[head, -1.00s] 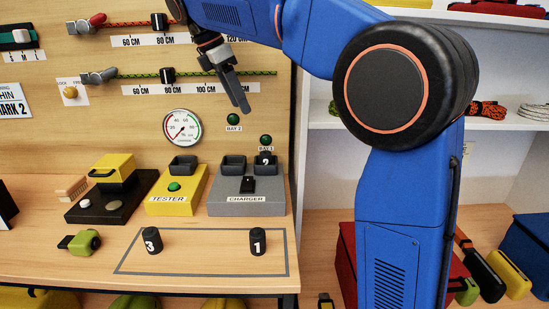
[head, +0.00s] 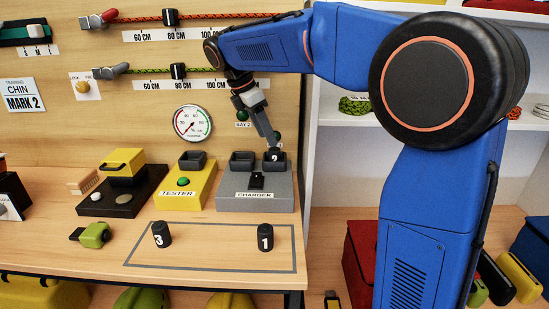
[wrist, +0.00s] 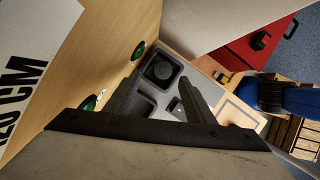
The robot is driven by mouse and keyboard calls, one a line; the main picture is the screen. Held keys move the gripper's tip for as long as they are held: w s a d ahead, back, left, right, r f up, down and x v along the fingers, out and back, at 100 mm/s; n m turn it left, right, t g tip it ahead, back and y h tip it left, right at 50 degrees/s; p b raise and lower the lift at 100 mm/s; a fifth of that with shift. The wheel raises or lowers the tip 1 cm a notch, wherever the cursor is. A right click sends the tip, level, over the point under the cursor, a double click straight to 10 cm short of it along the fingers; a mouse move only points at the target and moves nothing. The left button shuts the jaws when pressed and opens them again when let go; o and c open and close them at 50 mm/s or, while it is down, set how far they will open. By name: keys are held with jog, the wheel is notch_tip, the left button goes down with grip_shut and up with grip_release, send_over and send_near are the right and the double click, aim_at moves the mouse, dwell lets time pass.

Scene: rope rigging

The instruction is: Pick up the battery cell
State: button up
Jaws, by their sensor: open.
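A black battery cell marked 2 (head: 275,156) stands in the right bay of the grey charger (head: 226,203). From above, a dark round shape, the cell's top (wrist: 161,69), shows inside that bay in the wrist view. My gripper (head: 274,143) points down just above cell 2; it also shows in the wrist view (wrist: 160,92), fingers apart with nothing between them. Whether the fingertips touch the cell is not clear. Cell 3 (head: 161,235) and cell 1 (head: 265,238) stand upright inside a grey outline on the bench.
The charger's left bay (head: 242,160) looks empty. A yellow tester (head: 178,201) stands left of the charger. The back panel, with a gauge (head: 192,123) and green Bay 2 lamp (head: 242,115), is close behind my gripper. The front bench is mostly clear.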

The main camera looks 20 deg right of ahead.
aim_at(275, 157)
jog(key=shift+s+x, duration=0.2)
jog(key=shift+x, duration=2.2)
jog(key=shift+d, duration=0.1)
grip_shut()
